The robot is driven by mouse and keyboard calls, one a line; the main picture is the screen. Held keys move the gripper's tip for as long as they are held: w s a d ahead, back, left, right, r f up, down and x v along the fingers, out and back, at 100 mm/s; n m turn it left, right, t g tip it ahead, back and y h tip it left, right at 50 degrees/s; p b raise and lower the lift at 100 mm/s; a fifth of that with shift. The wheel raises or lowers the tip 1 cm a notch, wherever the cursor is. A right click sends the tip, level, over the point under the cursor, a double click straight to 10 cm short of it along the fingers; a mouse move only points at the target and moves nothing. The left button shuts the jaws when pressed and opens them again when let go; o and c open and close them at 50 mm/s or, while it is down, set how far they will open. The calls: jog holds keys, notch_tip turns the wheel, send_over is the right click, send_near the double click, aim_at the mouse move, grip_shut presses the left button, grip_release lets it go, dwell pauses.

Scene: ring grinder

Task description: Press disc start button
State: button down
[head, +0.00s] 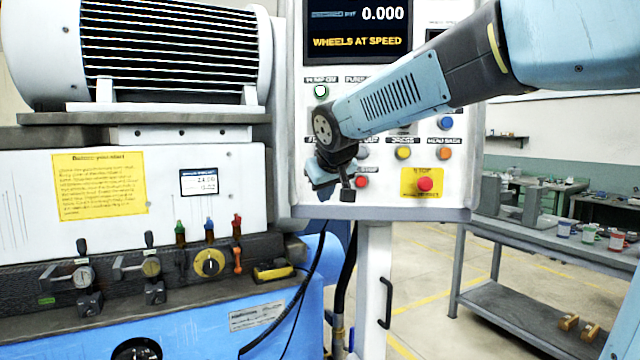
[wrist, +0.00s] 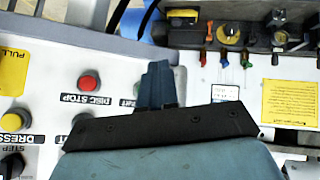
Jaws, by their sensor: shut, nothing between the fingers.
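My gripper (head: 322,186) is at the lower left of the grey control panel (head: 385,213). Its blue fingers (wrist: 158,84) are closed together with nothing between them, in front of the panel in the wrist view. The red disc stop button (wrist: 89,82) is beside the fingers; it also shows just right of the gripper in the head view (head: 362,181). A label partly reading "start" (wrist: 126,102) shows at the fingers' edge. The disc start button itself is hidden behind my gripper. I cannot tell whether the fingertips touch it.
The panel screen (head: 358,28) reads "wheels at speed". A large red stop button (head: 425,184) sits on a yellow plate at lower right. A yellow button (head: 403,152) and an orange one (head: 445,153) are above it.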

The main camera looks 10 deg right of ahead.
jog(key=shift+w+a+r, duration=0.15)
jog(key=shift+w+a, duration=0.3)
jog(key=shift+w, duration=0.05)
jog(key=shift+w+a+r, duration=0.15)
jog(key=shift+w+a, duration=0.3)
jog(key=shift+w, duration=0.05)
jog(key=shift+w, duration=0.15)
jog(key=w+d, duration=0.2)
jog(key=w, duration=0.6)
jog(key=shift+d, duration=0.2)
jog(key=shift+w, duration=0.2)
dwell(1.4)
jog(key=shift+w+d, duration=0.15)
jog(key=shift+w, duration=0.15)
